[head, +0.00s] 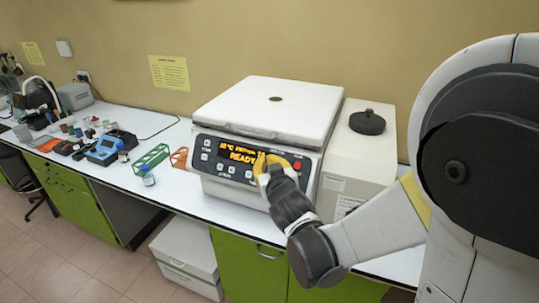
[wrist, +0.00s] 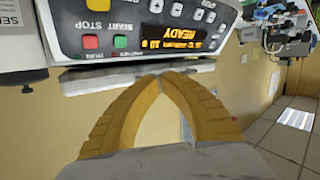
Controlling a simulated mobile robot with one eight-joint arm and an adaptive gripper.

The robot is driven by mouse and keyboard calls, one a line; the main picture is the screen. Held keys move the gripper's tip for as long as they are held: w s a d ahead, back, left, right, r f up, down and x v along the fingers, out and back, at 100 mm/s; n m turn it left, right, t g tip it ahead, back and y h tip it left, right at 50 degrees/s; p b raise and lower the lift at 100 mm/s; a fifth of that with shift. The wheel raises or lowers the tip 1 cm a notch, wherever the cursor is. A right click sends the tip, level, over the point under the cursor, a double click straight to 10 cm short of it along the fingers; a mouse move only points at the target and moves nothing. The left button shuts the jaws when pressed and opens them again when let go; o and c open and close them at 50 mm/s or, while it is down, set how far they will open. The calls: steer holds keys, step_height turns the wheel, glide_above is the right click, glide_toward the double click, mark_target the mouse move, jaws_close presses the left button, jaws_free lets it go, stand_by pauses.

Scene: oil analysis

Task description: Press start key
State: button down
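The start key is a green button (wrist: 120,42) beside the START label on the centrifuge's front panel in the wrist view. A red stop button (wrist: 90,42) lies just left of it there. The panel's orange display (head: 241,152) reads READY and also shows in the wrist view (wrist: 183,36). My gripper (head: 260,163) is in front of the panel's right part and hides some of it, including the green key, in the head view. In the wrist view its yellow fingers meet at the tips (wrist: 165,76), with nothing between them, to the right of the green key. Contact with the panel cannot be told.
The centrifuge's white lid (head: 268,108) is down. A white box-shaped unit with a black knob (head: 367,122) stands to its right. A green rack (head: 151,158), a small bottle (head: 148,178) and a blue device (head: 108,147) are on the bench to the left. A carton (head: 187,257) stands below.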

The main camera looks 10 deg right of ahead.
steer(key=shift+w+d+f, duration=0.1)
steer(key=shift+w+d, duration=0.05)
steer(key=shift+w+d+f+b, duration=0.65)
steer(key=shift+w+d+f, duration=0.1)
steer(key=shift+w, duration=0.2)
steer(key=shift+w+d+f+b, duration=0.7)
steer(key=shift+w+f, duration=0.1)
steer(key=shift+w, duration=0.2)
steer(key=shift+w+d+f+b, duration=0.65)
steer(key=shift+w+d+f, duration=0.1)
steer(key=shift+w, duration=0.2)
steer(key=shift+f, duration=0.1)
steer(key=shift+w+d+f+b, duration=0.15)
steer(key=shift+w+b, duration=0.15)
steer(key=shift+b, duration=0.05)
steer(key=shift+w+d+f, duration=0.2)
steer(key=shift+w, duration=0.05)
steer(key=shift+s+a+r, duration=0.1)
stand_by(0.5)
steer(key=shift+s+a+r, duration=0.3)
steer(key=shift+s+r, duration=0.05)
steer(key=shift+s, duration=0.1)
